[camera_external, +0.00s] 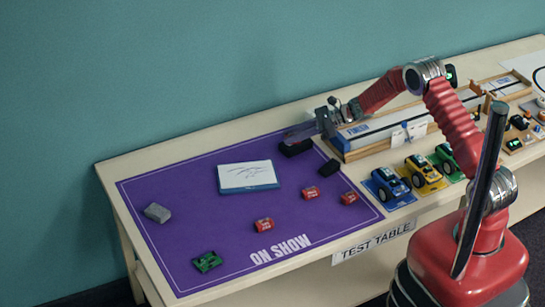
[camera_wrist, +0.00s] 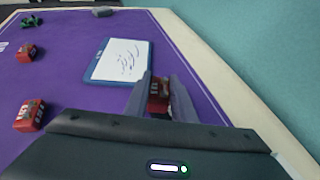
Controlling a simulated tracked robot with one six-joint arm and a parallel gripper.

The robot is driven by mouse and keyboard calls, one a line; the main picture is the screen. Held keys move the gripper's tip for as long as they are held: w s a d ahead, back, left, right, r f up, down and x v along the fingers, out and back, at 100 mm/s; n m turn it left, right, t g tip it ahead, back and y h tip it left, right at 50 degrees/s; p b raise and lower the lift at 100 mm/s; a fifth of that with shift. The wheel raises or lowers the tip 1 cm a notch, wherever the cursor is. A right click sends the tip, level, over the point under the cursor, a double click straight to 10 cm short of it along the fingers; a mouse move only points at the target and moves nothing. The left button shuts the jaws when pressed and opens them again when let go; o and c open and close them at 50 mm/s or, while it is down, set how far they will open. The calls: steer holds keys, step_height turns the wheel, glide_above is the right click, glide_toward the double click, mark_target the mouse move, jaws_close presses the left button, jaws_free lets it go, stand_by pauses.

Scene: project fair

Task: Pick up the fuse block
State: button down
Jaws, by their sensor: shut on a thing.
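My gripper (camera_external: 300,132) is over the back right part of the purple mat, its fingers pointing left. In the wrist view its two grey fingers (camera_wrist: 160,97) are shut on a small red block (camera_wrist: 158,92) with a dark lower part, which looks like the fuse block. The fingers hide its sides, and in the external view I cannot make it out. Similar red blocks with pale lettering lie on the mat: one near the front (camera_external: 264,225), one in the middle (camera_external: 311,193) and one at the right (camera_external: 349,198).
A white drawing tablet (camera_external: 249,176) lies mid-mat, a grey block (camera_external: 157,212) left, a green car (camera_external: 207,261) front left. Two black shapes (camera_external: 296,148) (camera_external: 330,168) are near my gripper. Toy cars (camera_external: 387,187) and a long wooden track (camera_external: 385,137) stand right. Mat's left middle is clear.

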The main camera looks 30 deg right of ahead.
step_height(320, 180, up, 7)
steer(key=shift+r, duration=0.1)
stand_by(0.7)
steer(key=shift+s+a+r, duration=0.15)
steer(key=shift+a+r, duration=0.35)
steer(key=shift+r, duration=0.2)
steer(key=shift+w+r+m+t, duration=0.2)
steer(key=shift+m+t, duration=0.2)
steer(key=shift+t, duration=0.1)
steer(key=shift+w+d+r+m+t+h, duration=0.1)
steer(key=shift+w+d+m+t+h, duration=0.1)
steer(key=shift+w+m+t+h, duration=0.25)
steer(key=d+m, duration=0.1)
steer(key=w+d+f+t+h, duration=0.1)
steer(key=w+d+f+m+t+h, duration=0.1)
steer(key=shift+d+m, duration=0.3)
steer(key=shift+m, duration=0.05)
